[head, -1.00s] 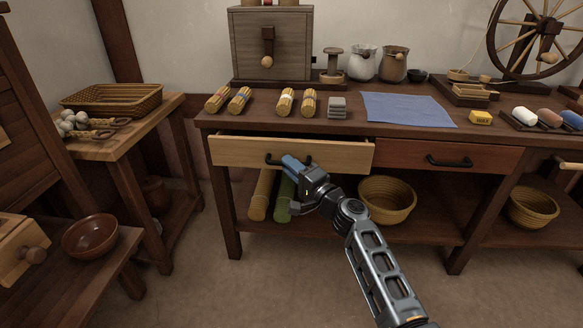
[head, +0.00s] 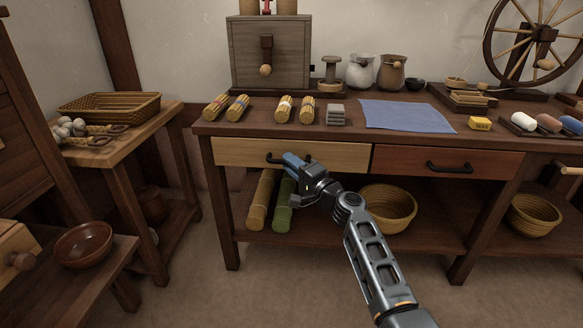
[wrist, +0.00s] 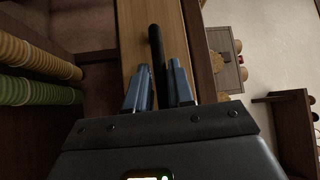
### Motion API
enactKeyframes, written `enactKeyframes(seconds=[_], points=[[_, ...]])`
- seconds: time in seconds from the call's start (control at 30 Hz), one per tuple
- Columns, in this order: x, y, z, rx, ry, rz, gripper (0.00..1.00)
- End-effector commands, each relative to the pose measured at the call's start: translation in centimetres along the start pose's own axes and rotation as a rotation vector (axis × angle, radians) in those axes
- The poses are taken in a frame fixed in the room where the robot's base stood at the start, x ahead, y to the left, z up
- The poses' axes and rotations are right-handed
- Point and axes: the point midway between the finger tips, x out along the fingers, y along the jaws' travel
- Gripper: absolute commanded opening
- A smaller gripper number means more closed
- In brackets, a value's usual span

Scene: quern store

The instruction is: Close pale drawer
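The pale drawer (head: 340,156) is in the left half of the bench front in the head view. Its front looks flush, or almost flush, with the frame, and no inside shows. Its black bar handle (head: 272,158) is at the middle of the front. My gripper (head: 291,162) is at this handle, with its blue fingers reaching it. In the wrist view the dark handle (wrist: 157,52) runs in between the two blue fingers (wrist: 161,88), which sit close on both sides of it.
A red-brown drawer (head: 440,160) is shut to the right. Wheat-coloured bundles (head: 283,108) and a blue cloth (head: 407,115) lie on the bench top. Green and tan rolls (head: 283,205) and a basket (head: 388,207) are on the shelf below. A side table (head: 110,150) stands left.

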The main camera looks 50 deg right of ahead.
Motion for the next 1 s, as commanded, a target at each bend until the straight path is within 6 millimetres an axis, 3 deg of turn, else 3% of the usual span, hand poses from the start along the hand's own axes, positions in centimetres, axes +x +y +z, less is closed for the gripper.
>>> enactKeyframes(seconds=[0.2, 0.47, 1.0], points=[[0.0, 0.0, -0.1, 0.0, 0.0, -0.001, 0.4], [-0.3, 0.0, 0.0, 0.001, -0.002, -0.001, 0.4], [-7.3, 0.0, -0.1, 0.0, -0.001, 0.0, 0.4]])
